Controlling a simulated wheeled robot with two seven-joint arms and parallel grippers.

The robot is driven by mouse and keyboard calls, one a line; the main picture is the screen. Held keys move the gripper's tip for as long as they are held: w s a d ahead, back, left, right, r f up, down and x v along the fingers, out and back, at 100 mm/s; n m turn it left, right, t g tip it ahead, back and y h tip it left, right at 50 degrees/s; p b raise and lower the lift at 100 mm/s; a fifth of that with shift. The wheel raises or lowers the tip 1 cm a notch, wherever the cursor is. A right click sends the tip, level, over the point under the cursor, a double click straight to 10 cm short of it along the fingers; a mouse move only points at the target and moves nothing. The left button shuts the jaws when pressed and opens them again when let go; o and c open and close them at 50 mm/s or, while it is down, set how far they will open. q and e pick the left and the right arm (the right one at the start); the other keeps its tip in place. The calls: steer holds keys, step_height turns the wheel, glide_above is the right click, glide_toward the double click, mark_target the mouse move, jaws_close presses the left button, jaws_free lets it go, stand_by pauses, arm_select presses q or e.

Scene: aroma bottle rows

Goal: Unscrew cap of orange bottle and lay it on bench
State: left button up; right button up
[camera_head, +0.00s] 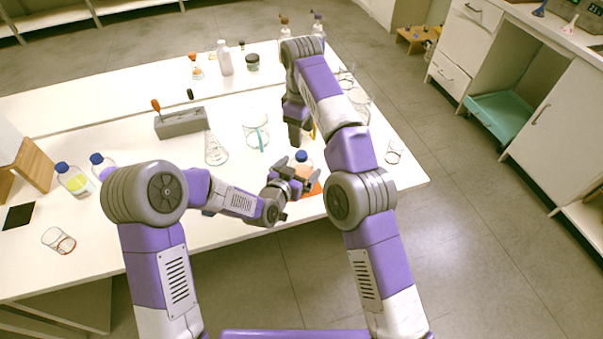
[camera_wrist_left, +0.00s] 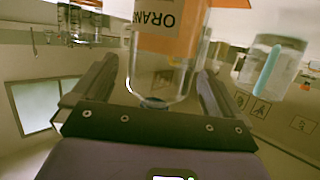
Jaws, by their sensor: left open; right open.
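The orange bottle (camera_head: 302,166) stands on the bench near its front edge, with a blue cap (camera_head: 302,156) on top. The left wrist view shows its clear glass and orange label (camera_wrist_left: 175,30) upside down, reading "ORAN". My left gripper (camera_head: 299,174) is open, with one finger on each side of the bottle. In the left wrist view, gaps show between the fingers (camera_wrist_left: 158,92) and the glass. My right gripper (camera_head: 296,138) is open, pointing down just behind and above the bottle; its fingertips are hard to make out.
An orange patch (camera_head: 316,188) lies under the bottle area. A beaker with a teal rod (camera_head: 257,132), a flask (camera_head: 215,150) and a grey rack (camera_head: 180,123) stand behind left. Two blue-capped bottles (camera_head: 74,180) stand far left. A small glass (camera_head: 394,152) is at right.

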arm_select(q)
steer(key=shift+x, duration=0.9)
steer(key=shift+c, duration=0.5)
